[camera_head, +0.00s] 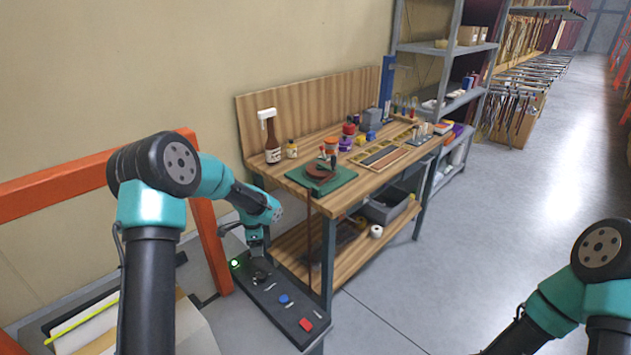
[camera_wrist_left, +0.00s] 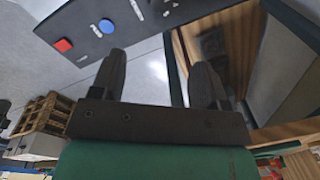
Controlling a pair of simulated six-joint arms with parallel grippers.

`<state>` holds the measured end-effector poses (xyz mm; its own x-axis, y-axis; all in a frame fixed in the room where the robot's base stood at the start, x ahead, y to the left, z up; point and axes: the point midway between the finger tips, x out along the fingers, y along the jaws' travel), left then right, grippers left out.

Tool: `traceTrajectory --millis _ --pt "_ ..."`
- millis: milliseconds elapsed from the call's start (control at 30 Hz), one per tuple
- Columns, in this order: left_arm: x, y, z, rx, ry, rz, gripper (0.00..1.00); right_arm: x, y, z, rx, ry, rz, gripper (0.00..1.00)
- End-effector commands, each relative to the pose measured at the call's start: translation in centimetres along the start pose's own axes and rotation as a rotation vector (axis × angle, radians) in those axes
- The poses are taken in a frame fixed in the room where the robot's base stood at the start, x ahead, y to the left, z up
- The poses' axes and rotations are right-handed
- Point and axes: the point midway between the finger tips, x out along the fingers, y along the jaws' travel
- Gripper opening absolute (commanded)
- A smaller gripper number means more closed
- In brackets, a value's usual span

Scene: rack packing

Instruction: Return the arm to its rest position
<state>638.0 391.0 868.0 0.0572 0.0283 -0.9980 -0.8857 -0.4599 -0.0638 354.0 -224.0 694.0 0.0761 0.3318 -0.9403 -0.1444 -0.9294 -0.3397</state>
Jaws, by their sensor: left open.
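My left arm comes in from the left in the head view, bent over at the elbow. The control panel (camera_wrist_left: 83,20) shows there beyond the fingers, with a red square button (camera_wrist_left: 63,45) and a blue round button (camera_wrist_left: 106,26). My right arm shows only in part at the lower right of the head view, and its gripper is out of frame.
A wooden workbench (camera_head: 300,243) with bottles, a green mat (camera_head: 330,184) and trays stands beside the panel (camera_head: 270,297). Orange frame bars (camera_head: 60,180) stand at the left. Metal shelving (camera_head: 440,85) is behind. The grey floor at the right is open.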

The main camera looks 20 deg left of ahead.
Motion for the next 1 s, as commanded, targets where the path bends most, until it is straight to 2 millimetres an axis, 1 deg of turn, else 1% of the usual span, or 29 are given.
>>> traceTrajectory --millis 67,133,167,267,367,400,467,500,567,600,667,700,800,833,900,1000 --pt "0.4 0.4 -0.2 -0.009 0.007 0.007 0.69 0.0 0.0 0.0 0.000 0.000 0.000 0.43" --pt "1.3 1.3 -0.6 -0.031 0.024 0.019 0.69 0.0 0.0 0.0 0.000 0.000 0.000 0.43" --pt "1.8 1.9 -0.8 -0.046 0.035 0.028 0.69 0.0 0.0 0.0 0.000 0.000 0.000 0.43" --pt "4.3 4.7 -1.9 -0.124 0.085 0.067 0.69 0.0 0.0 0.0 0.000 0.000 0.000 0.43" --pt "7.3 8.9 -3.2 -0.252 0.146 0.126 0.69 0.0 0.0 0.0 0.000 0.000 0.000 0.43" --pt "8.6 10.9 -3.7 -0.316 0.170 0.153 0.69 0.0 0.0 0.0 0.000 0.000 0.000 0.43" --pt "10.3 14.1 -4.2 -0.422 0.201 0.193 0.69 0.0 0.0 0.0 0.000 0.000 0.000 0.43" --pt "11.3 16.2 -4.5 -0.499 0.216 0.221 0.69 0.0 0.0 0.0 0.000 0.000 0.000 0.43" --pt "12.6 19.5 -4.6 -0.619 0.231 0.259 0.69 0.0 0.0 0.0 0.000 0.000 0.000 0.43" --pt "13.4 21.7 -4.6 -0.700 0.236 0.282 0.69 0.0 0.0 0.0 0.000 0.000 0.000 0.43" --pt "14.2 24.7 -4.3 -0.823 0.238 0.310 0.69 0.0 0.0 0.0 0.000 0.000 0.000 0.43" --pt "14.7 26.7 -4.0 -0.904 0.234 0.324 0.69 0.0 0.0 0.0 0.000 0.000 0.000 0.43" --pt "15.2 30.6 -3.0 -1.075 0.218 0.343 0.69 0.0 0.0 0.0 0.000 0.000 0.000 0.43" --pt "15.2 31.4 -2.7 -1.117 0.212 0.344 0.69 0.0 0.0 0.0 0.000 0.000 0.000 0.43" --pt "15.3 32.9 -2.2 -1.189 0.203 0.344 0.69 0.0 0.0 0.0 0.000 0.000 0.000 0.43" --pt "15.3 33.9 -1.7 -1.242 0.195 0.341 0.69 0.0 0.0 0.0 0.000 0.000 0.000 0.43"
